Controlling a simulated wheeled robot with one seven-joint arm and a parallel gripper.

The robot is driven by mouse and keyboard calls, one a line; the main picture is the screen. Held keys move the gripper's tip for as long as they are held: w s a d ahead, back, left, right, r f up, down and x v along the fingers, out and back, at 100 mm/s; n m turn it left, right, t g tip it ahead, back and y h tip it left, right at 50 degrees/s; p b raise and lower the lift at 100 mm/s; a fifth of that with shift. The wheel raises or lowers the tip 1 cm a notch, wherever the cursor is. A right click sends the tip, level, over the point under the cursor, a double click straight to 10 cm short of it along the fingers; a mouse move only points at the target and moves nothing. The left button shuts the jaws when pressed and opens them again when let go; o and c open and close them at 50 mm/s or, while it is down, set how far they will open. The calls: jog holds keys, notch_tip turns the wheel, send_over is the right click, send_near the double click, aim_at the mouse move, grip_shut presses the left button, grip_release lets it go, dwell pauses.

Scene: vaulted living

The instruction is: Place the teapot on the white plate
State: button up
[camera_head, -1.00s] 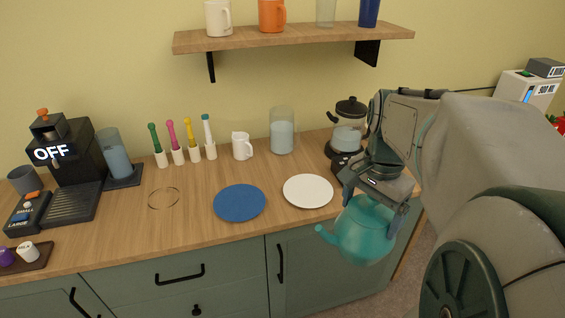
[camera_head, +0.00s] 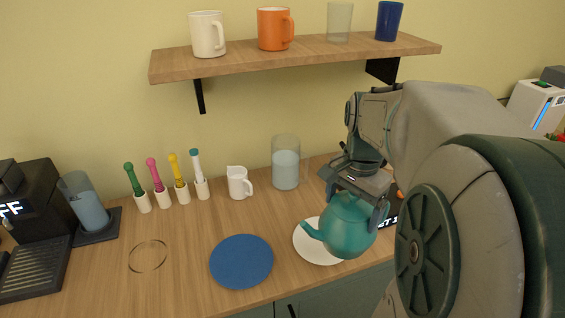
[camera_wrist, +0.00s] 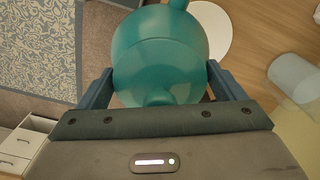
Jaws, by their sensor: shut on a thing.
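The teal teapot (camera_head: 346,226) is held by my gripper (camera_head: 358,196), whose jaws are shut on it. In the head view it overlaps the right part of the white plate (camera_head: 312,247), with its spout pointing left. In the wrist view the teapot (camera_wrist: 158,52) sits between the two fingers (camera_wrist: 158,88), and the white plate (camera_wrist: 216,30) shows beyond it to the upper right. There, the teapot appears off the plate's side and above the counter edge. Its base is hidden in the wrist view. The plate looks empty.
A blue plate (camera_head: 241,262) lies left of the white plate. A glass (camera_head: 286,165) and a white pitcher (camera_head: 238,183) stand behind. A dark appliance (camera_head: 388,216) is partly hidden behind my arm. A shelf (camera_head: 300,52) with mugs hangs above.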

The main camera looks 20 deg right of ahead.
jog(key=w+f, duration=0.8)
jog(key=f, duration=0.1)
jog(key=shift+w+a+p, duration=0.2)
jog(key=shift+w+p, duration=0.15)
jog(key=shift+w, duration=0.05)
jog(key=shift+f, duration=0.2)
jog(key=o, duration=1.7)
jog(key=shift+o, duration=0.2)
notch_tip(320, 180, up, 12)
jog(key=s+a+f+n+t, duration=0.2)
jog(key=s+a+f+n, duration=0.2)
jog(key=s+a+n, duration=0.8)
jog(key=shift+s+a+n+t, duration=0.2)
jog(key=shift+s+n+t, duration=0.25)
jog(key=shift+s, duration=0.3)
